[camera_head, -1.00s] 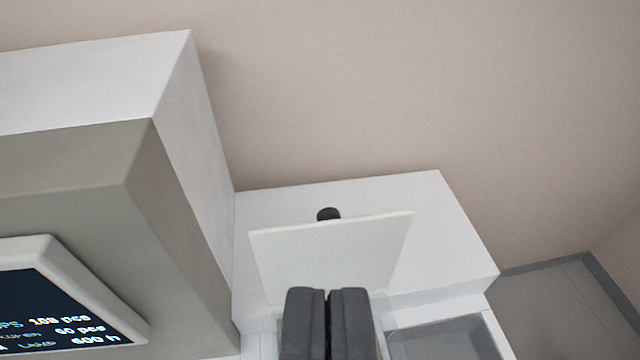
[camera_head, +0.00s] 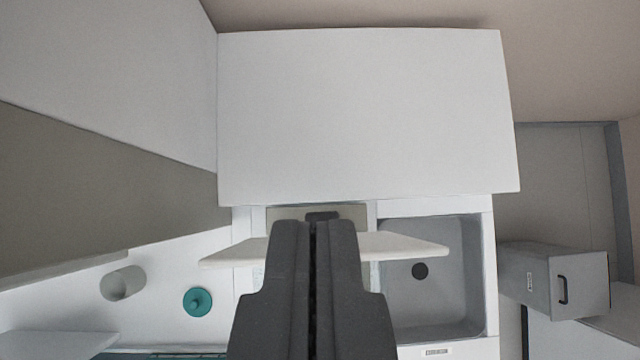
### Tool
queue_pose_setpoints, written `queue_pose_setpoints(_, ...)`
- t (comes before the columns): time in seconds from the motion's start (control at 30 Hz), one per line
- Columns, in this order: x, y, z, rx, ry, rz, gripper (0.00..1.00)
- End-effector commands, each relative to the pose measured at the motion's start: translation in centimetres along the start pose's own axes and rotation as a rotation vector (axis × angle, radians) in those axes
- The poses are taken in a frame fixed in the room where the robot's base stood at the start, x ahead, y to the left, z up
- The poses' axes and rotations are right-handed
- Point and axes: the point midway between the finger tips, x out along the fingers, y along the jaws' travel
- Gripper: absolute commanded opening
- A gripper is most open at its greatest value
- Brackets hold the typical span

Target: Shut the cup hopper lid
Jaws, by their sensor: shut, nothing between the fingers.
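The cup hopper lid (camera_head: 405,245) is a thin white panel, seen almost edge-on, standing up rather than lying flat. A dark knob (camera_head: 322,216) shows at its far side. Behind the lid is a pale, framed recess (camera_head: 352,212), mostly hidden by the lid and my fingers; I cannot tell whether it is the hopper opening. My gripper (camera_head: 314,225) is shut and empty, with its dark fingers in front of the middle of the lid. I cannot tell whether they touch it.
A large white box (camera_head: 365,115) stands behind the lid. A grey basin (camera_head: 430,290) with a dark round spot lies to the right. To the left are a grey cylinder (camera_head: 122,283), a teal knob (camera_head: 197,301) and a big cabinet (camera_head: 90,190). A grey drawer unit (camera_head: 545,280) is at far right.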

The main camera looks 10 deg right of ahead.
Motion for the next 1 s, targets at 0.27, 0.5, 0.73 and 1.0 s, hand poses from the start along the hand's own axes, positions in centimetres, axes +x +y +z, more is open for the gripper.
queue_pose_setpoints(0.27, 3.9, 0.3, -0.4, -0.032, -0.154, -0.029, 0.0)
queue_pose_setpoints(0.5, 5.8, 0.3, 0.4, -0.05, -0.232, -0.044, 0.0)
queue_pose_setpoints(0.73, 7.2, 0.2, 0.9, -0.055, -0.244, -0.047, 0.0)
queue_pose_setpoints(1.0, 11.8, -0.1, 2.1, -0.054, -0.246, -0.049, 0.0)
